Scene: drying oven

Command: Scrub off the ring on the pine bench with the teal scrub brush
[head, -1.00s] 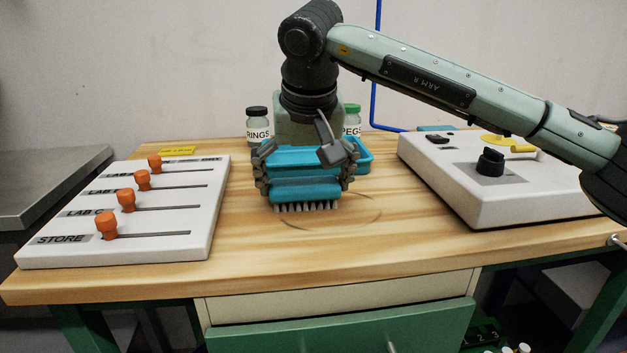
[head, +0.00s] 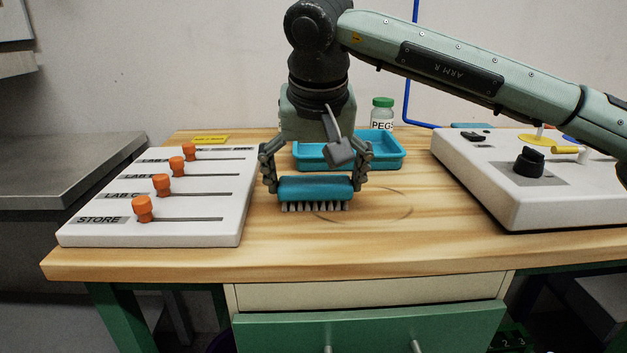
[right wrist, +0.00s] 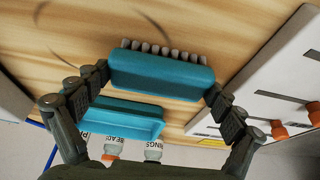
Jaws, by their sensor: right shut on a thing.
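The teal scrub brush (head: 316,189) has pale bristles pointing down at the bench. My right gripper (head: 314,182) is shut on its two ends; the right wrist view also shows the brush (right wrist: 160,72) between the fingers. The ring (head: 411,208) is a faint dark outline on the pine bench (head: 400,245). The brush is over the ring's left edge, with most of the outline showing to its right. Whether the bristles touch the wood is hard to tell. My left gripper is out of view.
A teal tray (head: 390,150) sits behind the brush, with a green-capped PEGS jar (head: 382,114) behind it. A white slider panel (head: 200,225) with orange knobs stands close on the left. A white device (head: 490,195) with a black knob stands right. Bare wood lies in front.

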